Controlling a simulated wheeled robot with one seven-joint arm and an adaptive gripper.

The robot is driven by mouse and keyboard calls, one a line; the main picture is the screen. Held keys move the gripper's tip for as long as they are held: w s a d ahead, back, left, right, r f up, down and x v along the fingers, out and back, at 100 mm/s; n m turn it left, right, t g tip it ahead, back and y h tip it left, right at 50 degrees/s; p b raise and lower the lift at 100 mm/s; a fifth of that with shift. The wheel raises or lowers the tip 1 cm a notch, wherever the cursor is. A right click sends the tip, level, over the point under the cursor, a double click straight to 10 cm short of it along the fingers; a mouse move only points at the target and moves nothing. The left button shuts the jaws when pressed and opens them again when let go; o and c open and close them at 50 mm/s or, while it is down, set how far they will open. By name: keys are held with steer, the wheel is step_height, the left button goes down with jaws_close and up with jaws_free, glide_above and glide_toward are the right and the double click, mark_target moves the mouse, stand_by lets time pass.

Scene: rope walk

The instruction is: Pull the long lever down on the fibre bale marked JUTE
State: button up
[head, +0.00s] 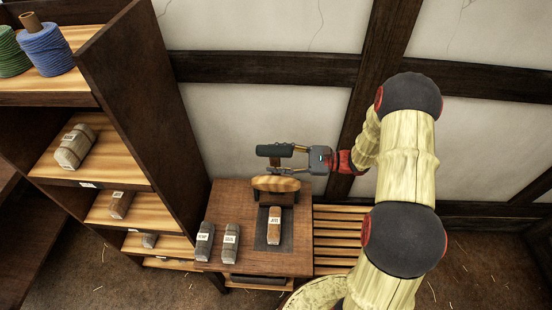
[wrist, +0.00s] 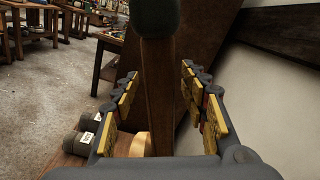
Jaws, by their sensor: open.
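A brown bale (head: 274,228) with a white label, which seems to read JUTE, lies on a dark plate on a small wooden table. Behind it stands a press with a rounded wooden block (head: 276,184) and a raised lever with a dark green grip (head: 273,150). In the wrist view the lever's wooden shaft (wrist: 157,95) stands upright between my fingers, with the green grip (wrist: 156,16) at the top. My gripper (head: 297,159) is open, its padded fingers on either side of the shaft with gaps showing. The lever's lower end is hidden.
Two grey labelled bales (head: 217,243) lie left of the plate on the table (head: 222,199). A shelf (head: 138,90) with cord spools and more bales rises at the left. A slatted bench (head: 335,238) adjoins the table at right; a timbered wall (head: 262,68) is behind.

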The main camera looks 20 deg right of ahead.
steer(key=c, duration=0.3)
steer(key=c, duration=0.8)
jaws_close()
